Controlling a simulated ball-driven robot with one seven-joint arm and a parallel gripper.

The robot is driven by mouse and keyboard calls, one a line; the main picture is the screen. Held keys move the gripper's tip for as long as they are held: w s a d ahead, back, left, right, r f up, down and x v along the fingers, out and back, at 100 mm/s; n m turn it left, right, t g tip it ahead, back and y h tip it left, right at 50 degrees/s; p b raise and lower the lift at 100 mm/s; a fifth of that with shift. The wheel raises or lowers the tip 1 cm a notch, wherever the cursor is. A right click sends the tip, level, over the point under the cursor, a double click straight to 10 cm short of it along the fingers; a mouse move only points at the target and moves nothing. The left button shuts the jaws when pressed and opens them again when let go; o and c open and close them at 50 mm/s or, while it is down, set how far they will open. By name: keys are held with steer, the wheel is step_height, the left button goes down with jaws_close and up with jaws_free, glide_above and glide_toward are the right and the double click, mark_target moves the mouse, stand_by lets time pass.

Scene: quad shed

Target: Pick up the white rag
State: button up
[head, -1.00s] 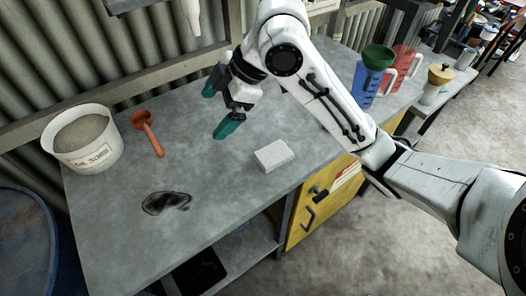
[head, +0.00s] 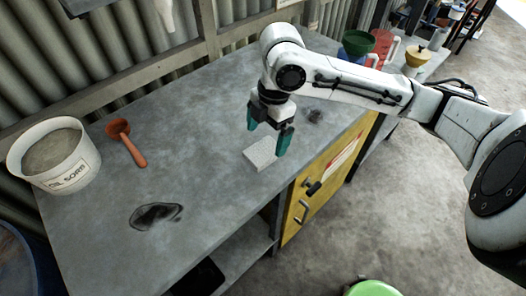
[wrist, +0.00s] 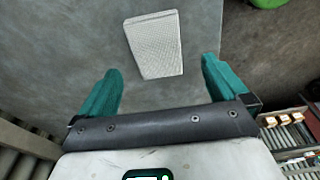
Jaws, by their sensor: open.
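The white rag (head: 261,152) is a folded, textured rectangle lying flat on the grey bench top (head: 190,100), near its front edge. My gripper (head: 267,135) has two teal fingers pointing down and is just above the rag in the head view. It is open and empty. In the wrist view the rag (wrist: 155,44) lies ahead of the open fingers (wrist: 160,85), between their lines and a little left of the middle. I cannot tell the exact height of the fingertips over the bench.
A dark oil stain (head: 156,215) marks the bench, with a smaller one (head: 314,116) behind the gripper. Jugs (head: 358,45) stand at the back right. A yellow cabinet (head: 325,175) is below.

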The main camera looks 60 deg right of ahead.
mark_target(262, 150)
steer(key=shift+w+a+f+p, duration=0.1)
steer(key=shift+w+f+p, duration=0.05)
steer(key=shift+f, duration=1.15)
steer(key=shift+w+a+f+p, duration=0.1)
steer(key=shift+f+p, duration=0.05)
steer(key=shift+f, duration=1.15)
steer(key=c, duration=1.1)
steer(key=shift+r, duration=0.1)
steer(key=shift+r, duration=0.55)
steer(key=s+r, duration=0.1)
steer(key=r, duration=0.1)
steer(key=s+d+r, duration=0.1)
steer(key=r, duration=0.1)
steer(key=s+r+b, duration=0.1)
steer(key=s+r, duration=0.1)
steer(key=r, duration=0.1)
steer(key=shift+d, duration=0.35)
steer(key=s+d+r+p, duration=0.2)
steer(key=s+r, duration=0.3)
steer(key=s, duration=0.4)
steer(key=shift+d, duration=0.65)
steer(key=shift+f, duration=0.1)
